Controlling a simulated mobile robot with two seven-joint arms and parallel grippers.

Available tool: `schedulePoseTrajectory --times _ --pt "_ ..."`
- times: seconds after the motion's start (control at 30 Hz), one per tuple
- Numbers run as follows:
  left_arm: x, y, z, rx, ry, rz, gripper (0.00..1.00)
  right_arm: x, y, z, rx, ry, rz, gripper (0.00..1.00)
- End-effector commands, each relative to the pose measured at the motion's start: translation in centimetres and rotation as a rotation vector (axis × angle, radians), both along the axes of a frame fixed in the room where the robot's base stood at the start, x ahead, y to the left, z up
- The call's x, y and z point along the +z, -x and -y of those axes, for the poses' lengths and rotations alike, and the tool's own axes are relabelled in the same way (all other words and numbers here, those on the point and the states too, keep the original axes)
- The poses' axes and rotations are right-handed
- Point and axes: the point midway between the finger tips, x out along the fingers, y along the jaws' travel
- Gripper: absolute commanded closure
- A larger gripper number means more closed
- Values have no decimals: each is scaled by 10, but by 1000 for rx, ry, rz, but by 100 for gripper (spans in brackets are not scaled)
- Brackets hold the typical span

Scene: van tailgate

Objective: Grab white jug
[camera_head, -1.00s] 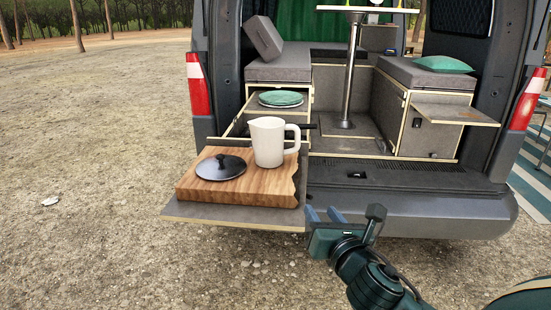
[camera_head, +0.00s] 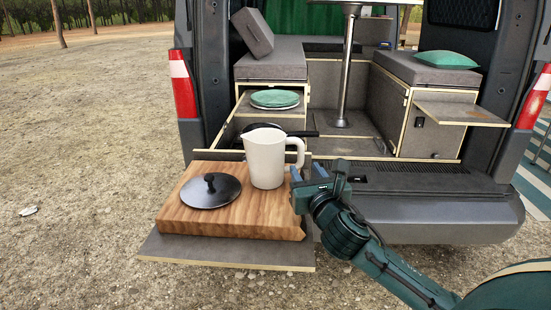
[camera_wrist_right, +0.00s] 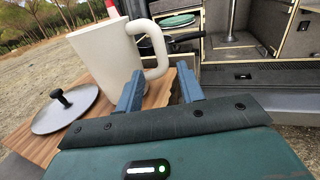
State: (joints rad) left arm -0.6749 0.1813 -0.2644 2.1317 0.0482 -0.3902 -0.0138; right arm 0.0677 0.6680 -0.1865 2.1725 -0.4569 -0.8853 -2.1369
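The white jug (camera_head: 265,160) stands upright on a wooden board (camera_head: 245,222), its handle towards the right. It also shows large in the right wrist view (camera_wrist_right: 108,60), with the handle close to my fingers. My right gripper (camera_head: 307,173) is just right of the handle. In the right wrist view its two blue fingers (camera_wrist_right: 160,88) are spread apart with nothing between them. The handle lies ahead of the gap and looks clear of the fingers. My left gripper is not in view.
A black lid (camera_head: 210,192) with a knob lies on the board left of the jug. The board rests on a grey pull-out shelf (camera_head: 230,254). Behind are green plates (camera_head: 275,98) and a dark pan partly hidden by the jug. The van bumper (camera_head: 430,220) is at right.

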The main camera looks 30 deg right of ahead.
Motion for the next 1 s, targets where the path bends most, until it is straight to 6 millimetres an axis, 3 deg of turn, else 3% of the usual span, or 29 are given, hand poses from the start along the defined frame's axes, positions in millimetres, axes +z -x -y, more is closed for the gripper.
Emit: schedulePoseTrajectory --times 0.17,0.5,0.77,1.0 --pt "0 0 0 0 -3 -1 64 1 -12 4 0 0 1 62" --pt "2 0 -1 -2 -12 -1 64 1 -54 18 0 -1 1 62" --pt "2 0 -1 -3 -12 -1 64 0 -57 18 1 0 0 62" --pt "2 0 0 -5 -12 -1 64 0 -56 18 1 0 0 80"
